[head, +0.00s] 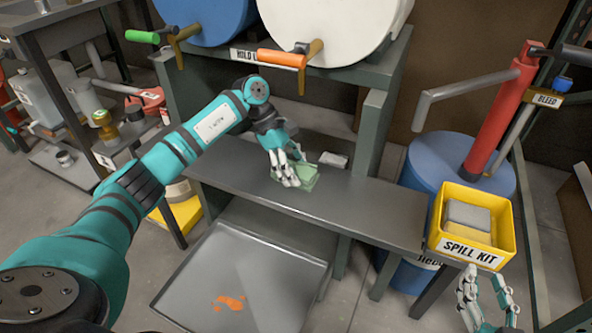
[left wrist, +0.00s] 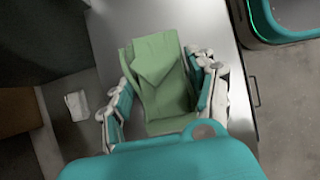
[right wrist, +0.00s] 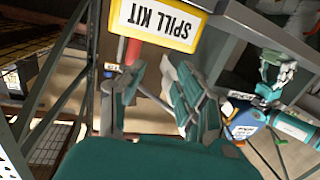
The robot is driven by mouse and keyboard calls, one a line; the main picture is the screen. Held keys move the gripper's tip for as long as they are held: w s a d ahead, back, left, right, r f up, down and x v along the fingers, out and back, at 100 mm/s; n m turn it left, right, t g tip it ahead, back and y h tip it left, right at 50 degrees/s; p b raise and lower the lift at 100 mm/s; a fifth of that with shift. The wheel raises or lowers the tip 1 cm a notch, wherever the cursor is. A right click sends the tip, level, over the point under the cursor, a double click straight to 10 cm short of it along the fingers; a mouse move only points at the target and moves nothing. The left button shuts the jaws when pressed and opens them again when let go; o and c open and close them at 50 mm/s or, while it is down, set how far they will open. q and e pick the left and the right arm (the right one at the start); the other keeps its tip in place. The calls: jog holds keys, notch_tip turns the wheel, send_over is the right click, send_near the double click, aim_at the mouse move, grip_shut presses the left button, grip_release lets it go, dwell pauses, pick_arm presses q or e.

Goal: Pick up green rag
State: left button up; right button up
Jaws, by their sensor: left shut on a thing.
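The green rag (head: 308,178) is a folded light-green cloth on the grey bench shelf. My left gripper (head: 286,176) is at its left side in the head view. In the left wrist view the rag (left wrist: 163,85) lies between the two fingers of the left gripper (left wrist: 165,100), which are shut on it. Whether the rag is lifted off the shelf is hard to tell. My right gripper (head: 488,296) is open and empty at the lower right, below the spill kit bin. It also shows open in the right wrist view (right wrist: 150,95).
The grey shelf (head: 375,212) is mostly bare, with a small pale item (head: 333,159) behind the rag. Drums with orange and green taps hang above. A yellow spill kit bin (head: 447,235) stands at the right. A tray (head: 185,290) with an orange spill lies below.

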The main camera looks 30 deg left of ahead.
aim_at(304, 171)
pick_arm(q)
jog(key=shift+r, duration=0.1)
